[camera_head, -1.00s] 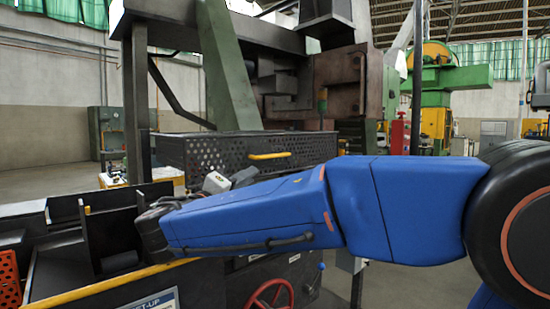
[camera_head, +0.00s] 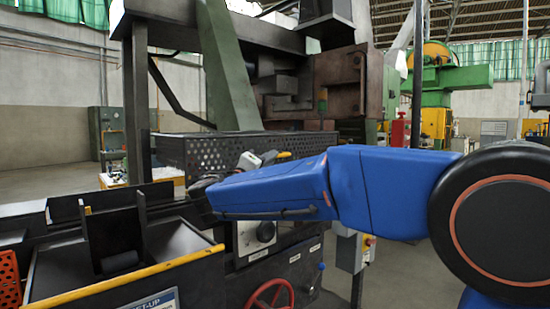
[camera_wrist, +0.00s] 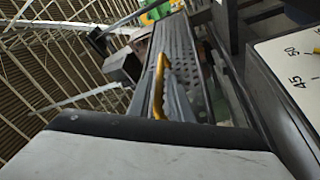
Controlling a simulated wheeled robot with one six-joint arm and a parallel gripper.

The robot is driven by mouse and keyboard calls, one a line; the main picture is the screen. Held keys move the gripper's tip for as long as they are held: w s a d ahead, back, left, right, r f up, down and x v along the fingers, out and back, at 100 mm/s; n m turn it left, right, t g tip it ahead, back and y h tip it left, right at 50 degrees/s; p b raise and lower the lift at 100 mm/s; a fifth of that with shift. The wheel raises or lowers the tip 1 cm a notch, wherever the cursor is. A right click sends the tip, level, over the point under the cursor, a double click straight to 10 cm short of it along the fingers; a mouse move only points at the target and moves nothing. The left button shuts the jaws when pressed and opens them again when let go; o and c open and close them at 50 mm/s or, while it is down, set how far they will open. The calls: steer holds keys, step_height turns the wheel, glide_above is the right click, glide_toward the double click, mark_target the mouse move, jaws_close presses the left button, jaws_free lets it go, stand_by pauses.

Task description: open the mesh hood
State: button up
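The mesh hood (camera_head: 200,152) is a dark perforated box on the machine, behind my arm in the head view, and it looks closed. Its yellow handle is mostly hidden by my arm there. In the wrist view the yellow handle (camera_wrist: 158,85) runs along the perforated face of the hood (camera_wrist: 182,50), ahead of and apart from the camera. My gripper (camera_head: 203,188) is in front of the hood, low and to the left of the handle. Its fingers are too dark and small to tell open from shut. Nothing is seen held.
A white dial panel (camera_head: 258,236) sits on the machine front below my arm; its numbers show in the wrist view (camera_wrist: 292,78). A red handwheel (camera_head: 270,296) is lower. A dark trough with a yellow edge (camera_head: 150,279) is at the left. A green slanted beam (camera_head: 226,75) rises behind the hood.

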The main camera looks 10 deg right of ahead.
steer(key=shift+x, duration=2.1)
jaws_close()
steer(key=shift+r, duration=0.1)
